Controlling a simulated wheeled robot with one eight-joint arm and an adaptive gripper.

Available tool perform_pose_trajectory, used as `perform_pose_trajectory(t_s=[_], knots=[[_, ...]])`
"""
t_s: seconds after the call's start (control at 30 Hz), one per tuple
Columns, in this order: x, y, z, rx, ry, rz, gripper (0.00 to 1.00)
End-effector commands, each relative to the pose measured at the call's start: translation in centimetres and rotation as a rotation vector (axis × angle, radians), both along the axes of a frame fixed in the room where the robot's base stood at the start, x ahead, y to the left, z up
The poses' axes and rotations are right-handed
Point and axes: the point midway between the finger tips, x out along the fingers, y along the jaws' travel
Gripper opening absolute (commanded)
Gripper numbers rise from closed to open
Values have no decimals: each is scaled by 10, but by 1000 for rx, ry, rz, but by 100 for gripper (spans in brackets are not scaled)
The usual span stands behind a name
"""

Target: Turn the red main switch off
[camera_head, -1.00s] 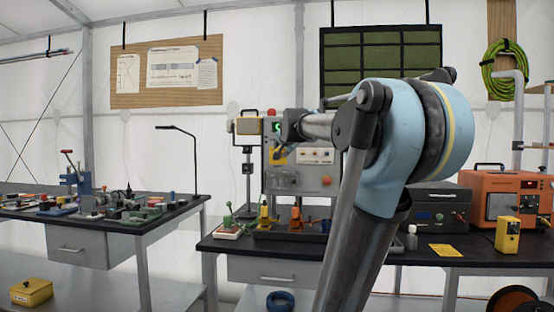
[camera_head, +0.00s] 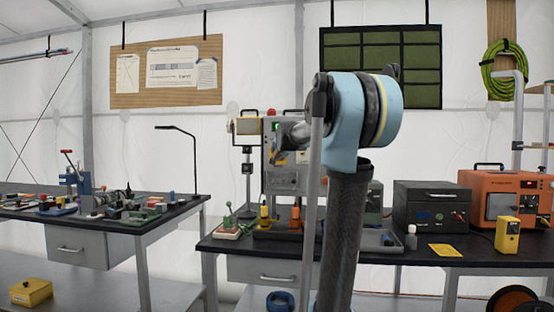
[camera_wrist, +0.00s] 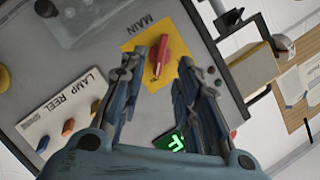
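The red main switch (camera_wrist: 161,57) is a red lever on a yellow plate (camera_wrist: 143,68) marked MAIN, seen in the wrist view. My gripper (camera_wrist: 160,64) is open, with one finger on each side of the red lever. A gap shows between the fingers and the lever, and I cannot tell whether either touches it. In the head view the grey control box (camera_head: 283,183) stands on the right-hand bench, and my arm covers part of it. The lever cannot be made out there.
A white plate (camera_wrist: 38,124) marked LAMP REEL carries small coloured switches. A lit green display (camera_wrist: 170,143) sits near my right finger. The dark bench top (camera_head: 395,257) also carries an orange unit (camera_head: 481,190) and a black box (camera_head: 417,197).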

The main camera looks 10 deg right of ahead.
Motion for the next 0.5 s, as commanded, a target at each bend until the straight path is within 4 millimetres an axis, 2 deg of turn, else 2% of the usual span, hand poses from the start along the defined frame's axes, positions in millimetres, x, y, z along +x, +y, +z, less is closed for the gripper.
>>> perform_pose_trajectory(t_s=[0.23, 0.5], knots=[[32, -1, -9, 0, 0, 0, 30], [53, -2, -15, 0, 0, 0, 30]])
